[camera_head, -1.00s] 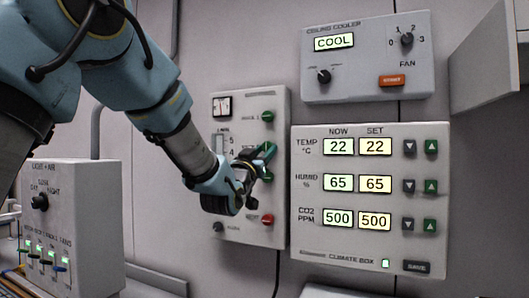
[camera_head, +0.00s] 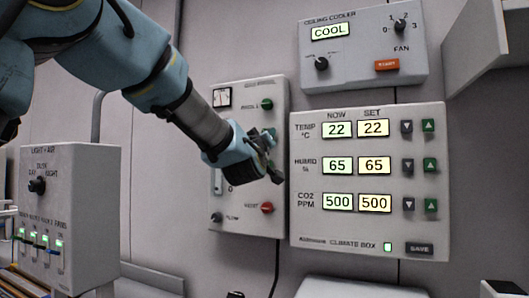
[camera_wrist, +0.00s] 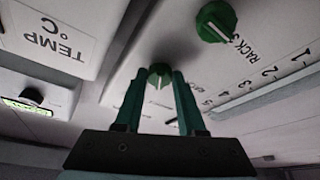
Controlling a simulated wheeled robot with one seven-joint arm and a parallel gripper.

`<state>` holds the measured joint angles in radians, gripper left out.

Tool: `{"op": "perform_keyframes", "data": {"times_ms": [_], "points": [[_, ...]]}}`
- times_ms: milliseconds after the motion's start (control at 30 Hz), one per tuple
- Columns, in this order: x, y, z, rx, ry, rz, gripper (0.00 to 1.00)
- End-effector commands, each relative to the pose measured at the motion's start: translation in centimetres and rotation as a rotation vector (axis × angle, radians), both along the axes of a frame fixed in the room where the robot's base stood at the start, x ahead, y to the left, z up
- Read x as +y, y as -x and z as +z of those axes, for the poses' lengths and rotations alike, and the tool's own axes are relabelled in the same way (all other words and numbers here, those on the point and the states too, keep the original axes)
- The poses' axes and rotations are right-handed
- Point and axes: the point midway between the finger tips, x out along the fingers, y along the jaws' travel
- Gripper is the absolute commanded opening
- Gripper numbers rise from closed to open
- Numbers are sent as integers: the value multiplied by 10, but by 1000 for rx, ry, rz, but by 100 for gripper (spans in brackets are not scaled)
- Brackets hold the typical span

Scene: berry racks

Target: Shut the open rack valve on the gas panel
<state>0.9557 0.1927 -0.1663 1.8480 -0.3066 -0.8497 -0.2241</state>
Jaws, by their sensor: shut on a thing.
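The gas panel (camera_head: 238,225) is a grey-white box on the wall, left of the climate box. In the head view my gripper (camera_head: 272,143) reaches the panel's right side from the left and hides most of this knob and the panel's middle.
The climate box (camera_head: 370,235) with lit displays adjoins the panel on the right. The ceiling cooler box (camera_head: 345,75) is above it. A light-and-air control box (camera_head: 75,200) stands at the left. A red button (camera_head: 267,208) and a black knob (camera_head: 216,217) are below my gripper.

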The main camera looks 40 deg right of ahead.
Motion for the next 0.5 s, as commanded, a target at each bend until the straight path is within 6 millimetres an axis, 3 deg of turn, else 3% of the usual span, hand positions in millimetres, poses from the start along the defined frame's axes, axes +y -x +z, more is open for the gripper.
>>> {"op": "perform_keyframes", "data": {"times_ms": [500], "points": [[-3,4,4,431,237,-2,0]]}}
